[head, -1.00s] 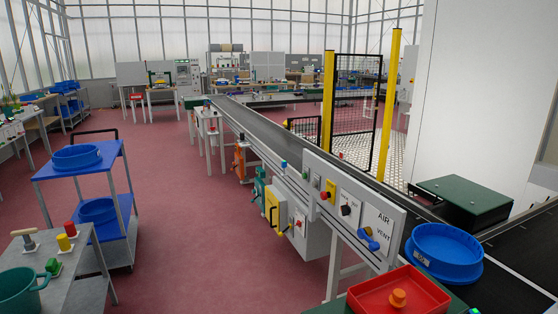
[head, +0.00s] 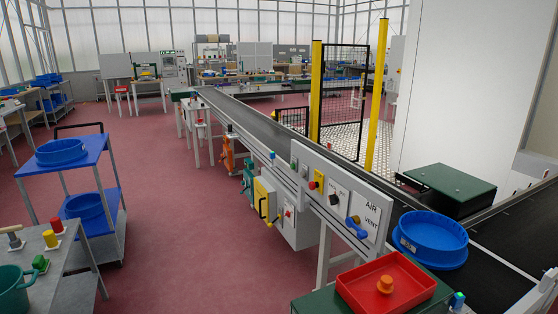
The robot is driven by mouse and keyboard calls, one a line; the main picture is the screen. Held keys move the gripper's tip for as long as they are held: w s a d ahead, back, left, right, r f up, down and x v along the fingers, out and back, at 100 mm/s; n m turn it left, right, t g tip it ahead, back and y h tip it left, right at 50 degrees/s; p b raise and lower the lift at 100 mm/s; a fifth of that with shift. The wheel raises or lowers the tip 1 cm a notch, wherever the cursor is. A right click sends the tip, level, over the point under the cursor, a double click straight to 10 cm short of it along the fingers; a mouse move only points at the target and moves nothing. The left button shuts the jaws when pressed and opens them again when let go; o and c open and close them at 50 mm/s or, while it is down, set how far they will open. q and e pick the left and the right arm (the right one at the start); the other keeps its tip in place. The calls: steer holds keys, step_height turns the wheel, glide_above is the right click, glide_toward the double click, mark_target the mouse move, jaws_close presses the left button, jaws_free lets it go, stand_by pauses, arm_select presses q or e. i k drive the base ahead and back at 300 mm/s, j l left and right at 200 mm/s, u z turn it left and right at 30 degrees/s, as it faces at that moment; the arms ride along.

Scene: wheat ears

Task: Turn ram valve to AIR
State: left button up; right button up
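The ram valve (head: 356,228) is a blue handle on the grey control panel (head: 325,187) along the near side of the conveyor. The handle is tilted, running from upper left to lower right. A white plate beside it bears the label AIR (head: 371,205) above and VENT (head: 372,223) below. The lower end of the handle lies near the VENT side. Neither of my grippers is in the head view, and nothing touches the handle.
A blue two-shelf cart (head: 90,170) and a grey table (head: 75,245) stand at left. The red floor between is clear.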

mark_target(362, 235)
steer(key=i+j+z, duration=0.15)
steer(key=z, duration=0.65)
steer(key=i+j+z, duration=0.25)
steer(key=j, duration=0.2)
steer(key=j+z, duration=0.2)
steer(key=j, duration=0.3)
steer(key=i+j+z, duration=0.25)
steer(key=j, duration=0.25)
steer(key=j+z, duration=0.2)
steer(key=j, duration=0.3)
